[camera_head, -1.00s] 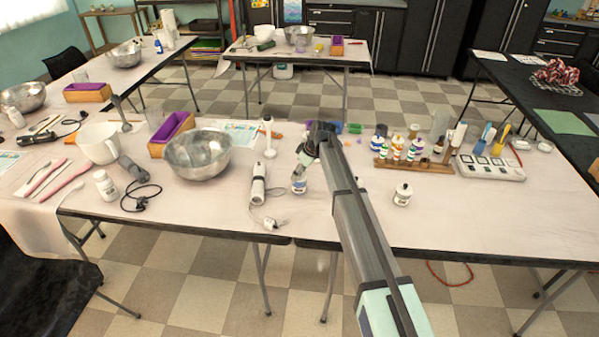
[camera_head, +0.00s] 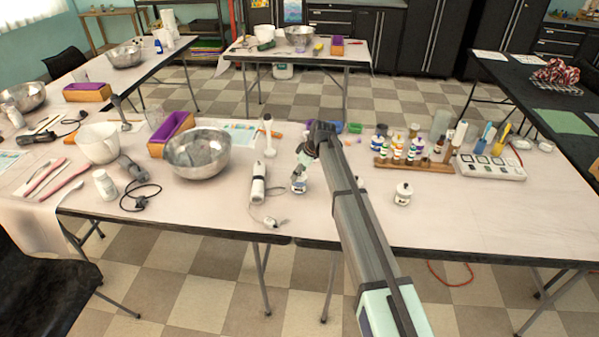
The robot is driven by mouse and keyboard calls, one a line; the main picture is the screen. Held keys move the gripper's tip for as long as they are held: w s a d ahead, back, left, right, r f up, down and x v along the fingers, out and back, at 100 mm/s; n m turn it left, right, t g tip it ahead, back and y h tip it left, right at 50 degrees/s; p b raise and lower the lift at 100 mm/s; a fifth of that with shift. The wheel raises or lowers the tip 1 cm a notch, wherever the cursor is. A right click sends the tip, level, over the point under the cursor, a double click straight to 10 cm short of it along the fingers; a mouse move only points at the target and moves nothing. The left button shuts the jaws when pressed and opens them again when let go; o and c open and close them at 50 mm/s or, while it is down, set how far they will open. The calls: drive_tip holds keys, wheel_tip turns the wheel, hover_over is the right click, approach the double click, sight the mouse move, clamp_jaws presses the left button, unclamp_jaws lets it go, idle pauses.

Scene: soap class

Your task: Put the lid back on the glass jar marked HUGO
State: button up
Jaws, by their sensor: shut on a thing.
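A small white-labelled glass jar (camera_head: 299,186) stands on the near table, just left of my arm. My gripper (camera_head: 301,171) is directly above this jar, at or very close to its mouth. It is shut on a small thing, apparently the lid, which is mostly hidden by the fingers. I cannot tell whether the lid touches the jar rim. A second similar jar (camera_head: 403,195) stands to the right of my arm with a lid with a dark knob on top. The names on both labels are too small to read.
A white hand blender body (camera_head: 258,184) with its cord lies just left of the jar, and a steel bowl (camera_head: 196,153) is farther left. A wooden rack (camera_head: 412,163) of bottles stands behind the right jar. The table's right front is clear.

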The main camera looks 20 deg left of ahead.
idle(0.9)
drive_tip(key=o, duration=1.1)
drive_tip(key=shift+r+p, duration=1)
drive_tip(key=shift+r, duration=2.45)
clamp_jaws()
drive_tip(key=shift+f+b, duration=1.15)
drive_tip(key=shift+f, duration=1.35)
